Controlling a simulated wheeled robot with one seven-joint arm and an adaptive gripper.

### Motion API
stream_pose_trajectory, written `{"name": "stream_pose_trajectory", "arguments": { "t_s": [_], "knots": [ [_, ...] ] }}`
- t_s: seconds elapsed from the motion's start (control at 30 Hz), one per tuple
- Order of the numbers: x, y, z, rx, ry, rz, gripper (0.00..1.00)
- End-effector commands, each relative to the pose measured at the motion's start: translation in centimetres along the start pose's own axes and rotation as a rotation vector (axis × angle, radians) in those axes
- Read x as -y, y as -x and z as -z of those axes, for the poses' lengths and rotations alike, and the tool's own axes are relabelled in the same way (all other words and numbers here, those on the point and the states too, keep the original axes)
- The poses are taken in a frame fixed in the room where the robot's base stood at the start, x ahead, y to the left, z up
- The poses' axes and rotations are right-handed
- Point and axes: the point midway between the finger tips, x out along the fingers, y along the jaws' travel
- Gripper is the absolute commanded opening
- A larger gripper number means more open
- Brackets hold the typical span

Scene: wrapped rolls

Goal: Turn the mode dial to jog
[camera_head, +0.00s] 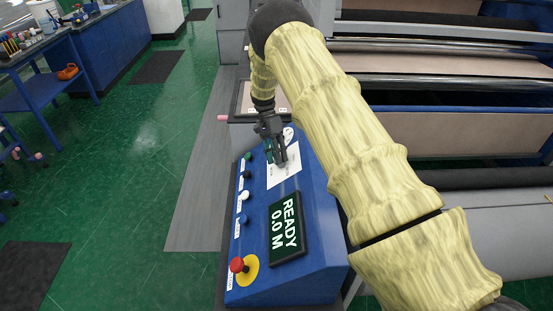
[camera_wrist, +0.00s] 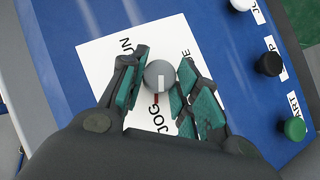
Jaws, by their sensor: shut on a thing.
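The mode dial (camera_wrist: 159,74) is a round grey knob on a white label plate (camera_wrist: 97,62). In the wrist view its white mark points down the picture, toward a small red tick beside the JOG label (camera_wrist: 155,116). RUN (camera_wrist: 126,47) is at upper left; a third label at right is partly hidden by a finger. My gripper (camera_wrist: 163,66) has green-padded fingers on both sides of the knob and is shut on it. In the head view my gripper (camera_head: 274,150) is at the far part of the blue console (camera_head: 315,265) and hides the dial.
A display (camera_head: 286,229) reads READY 0.0 M. A red button (camera_head: 237,265) on a yellow disc and several smaller buttons line the console's left side. In the wrist view, white, black and green buttons (camera_wrist: 294,128) stand right of the plate. Machine rollers (camera_head: 450,85) fill the right.

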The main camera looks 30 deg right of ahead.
Motion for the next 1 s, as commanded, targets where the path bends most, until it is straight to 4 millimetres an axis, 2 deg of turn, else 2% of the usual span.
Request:
{"name": "stream_pose_trajectory", "arguments": {
  "t_s": [0.7, 0.73, 0.8, 0.83, 1.0],
  "knots": [
    [0.15, 0.42, 0.11, -0.006, 0.055, -0.038, 0.07],
    [0.15, 0.42, 0.11, -0.006, 0.055, -0.038, 0.37],
    [0.14, 0.38, 0.1, -0.005, 0.055, -0.038, 0.49],
    [0.13, 0.34, 0.1, -0.005, 0.055, -0.039, 0.53],
    [0.08, 0.18, 0.1, -0.002, 0.054, -0.041, 0.53]
  ]
}}
